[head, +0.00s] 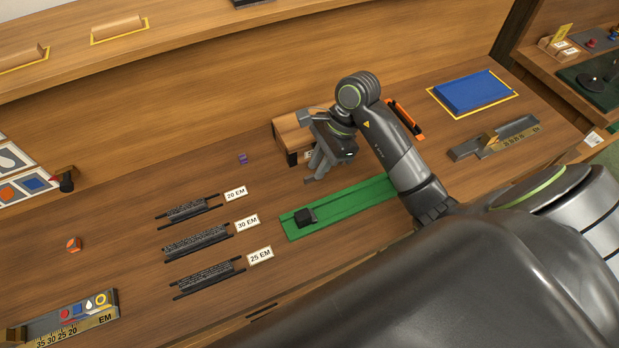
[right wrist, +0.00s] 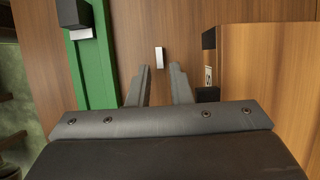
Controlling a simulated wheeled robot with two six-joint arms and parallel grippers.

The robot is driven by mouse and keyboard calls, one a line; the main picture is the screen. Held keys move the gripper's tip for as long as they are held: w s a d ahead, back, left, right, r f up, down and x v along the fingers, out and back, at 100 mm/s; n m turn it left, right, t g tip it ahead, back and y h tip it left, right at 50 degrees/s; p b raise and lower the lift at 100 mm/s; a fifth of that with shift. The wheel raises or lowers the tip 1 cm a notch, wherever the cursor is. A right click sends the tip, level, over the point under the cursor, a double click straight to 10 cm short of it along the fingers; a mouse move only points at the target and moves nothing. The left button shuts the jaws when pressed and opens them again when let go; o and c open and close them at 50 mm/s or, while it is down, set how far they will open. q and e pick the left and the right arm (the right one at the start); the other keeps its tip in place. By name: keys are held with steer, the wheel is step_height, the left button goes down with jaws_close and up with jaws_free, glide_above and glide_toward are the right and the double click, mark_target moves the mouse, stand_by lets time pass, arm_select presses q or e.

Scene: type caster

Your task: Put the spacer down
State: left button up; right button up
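My right gripper (head: 316,170) hangs low over the table, beside the green strip (head: 345,203) and in front of a wooden block (head: 292,128). In the right wrist view its two fingers (right wrist: 160,80) are apart. A small pale bar (right wrist: 159,57), which looks like the spacer, shows between and just beyond the fingertips, with a gap on both sides. It seems to lie on the wood, touching neither finger. In the head view I cannot make out this bar. My left gripper is not in view.
A black block (head: 305,217) sits on the green strip's near-left end. Racks marked 20 EM (head: 188,210), 30 EM (head: 197,242) and 25 EM (head: 208,277) hold dark strips at left. A blue slab (head: 472,92) lies at back right.

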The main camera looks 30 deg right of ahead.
mark_target(309, 179)
steer(key=shift+x, duration=1.25)
steer(key=c, duration=0.4)
steer(key=shift+r, duration=0.1)
jaws_close()
steer(key=shift+r, duration=0.1)
